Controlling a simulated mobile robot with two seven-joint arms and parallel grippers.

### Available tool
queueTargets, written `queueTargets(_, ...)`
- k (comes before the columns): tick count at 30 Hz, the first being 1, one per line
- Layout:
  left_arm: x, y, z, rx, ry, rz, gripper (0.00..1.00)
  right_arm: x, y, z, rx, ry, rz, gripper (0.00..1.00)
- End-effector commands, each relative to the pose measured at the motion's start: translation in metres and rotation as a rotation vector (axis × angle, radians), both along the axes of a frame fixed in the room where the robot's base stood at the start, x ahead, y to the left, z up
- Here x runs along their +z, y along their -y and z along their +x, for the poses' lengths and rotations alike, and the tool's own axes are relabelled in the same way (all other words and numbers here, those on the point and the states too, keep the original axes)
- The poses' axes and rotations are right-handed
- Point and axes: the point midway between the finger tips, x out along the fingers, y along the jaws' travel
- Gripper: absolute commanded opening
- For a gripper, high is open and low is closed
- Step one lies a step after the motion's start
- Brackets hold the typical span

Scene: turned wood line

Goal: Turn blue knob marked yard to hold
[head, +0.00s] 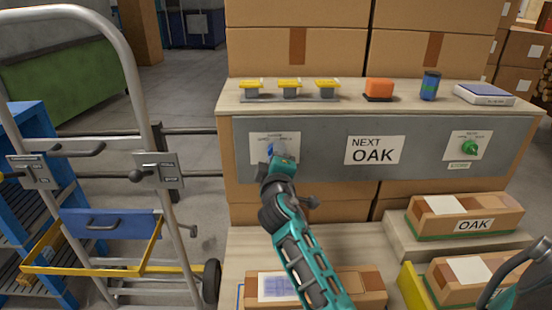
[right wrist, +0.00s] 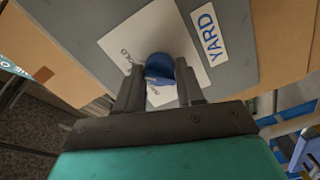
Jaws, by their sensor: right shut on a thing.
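The blue knob (head: 271,149) sits on a white dial plate (head: 262,135) at the left of the grey panel. In the right wrist view the blue knob (right wrist: 159,66) lies between the two fingers, beside a white label reading YARD (right wrist: 209,36). My right gripper (head: 279,161) is shut on the knob, seen in the right wrist view (right wrist: 160,82) with a finger on each side. The gripper hides most of the knob in the head view. Dial print is small and partly covered, so I cannot tell which mark the knob points to.
Yellow-topped buttons (head: 289,86), an orange block (head: 379,88) and a blue cylinder (head: 430,85) stand on the shelf. A hand cart (head: 133,70) stands left; boxes (head: 463,215) sit below.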

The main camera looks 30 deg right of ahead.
Motion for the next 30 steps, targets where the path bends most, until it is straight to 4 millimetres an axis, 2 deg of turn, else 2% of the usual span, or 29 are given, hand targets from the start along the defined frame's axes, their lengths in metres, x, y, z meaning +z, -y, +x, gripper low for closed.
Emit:
queueTargets(8, -0.0002, 0.0004, 0.0, 0.003, -0.001, -0.003, 0.69, -0.0013, -0.0013, 0.0001, 0.002, 0.0, 0.007, 0.07)
queueTargets(9, -0.0002, 0.0006, 0.0, 0.004, 0.0, -0.005, 0.69, -0.0012, -0.0014, 0.0002, 0.002, 0.0, 0.007, 0.39)
queueTargets(16, 0.0001, 0.0014, 0.0001, 0.006, -0.001, -0.008, 0.69, -0.0006, -0.0007, 0.0001, 0.002, 0.0, 0.003, 0.61)
queueTargets(30, 0.0006, 0.0013, 0.0002, 0.006, -0.001, -0.007, 0.69, 0.0002, 0.0007, 0.0004, 0.001, 0.0, 0.001, 0.63)
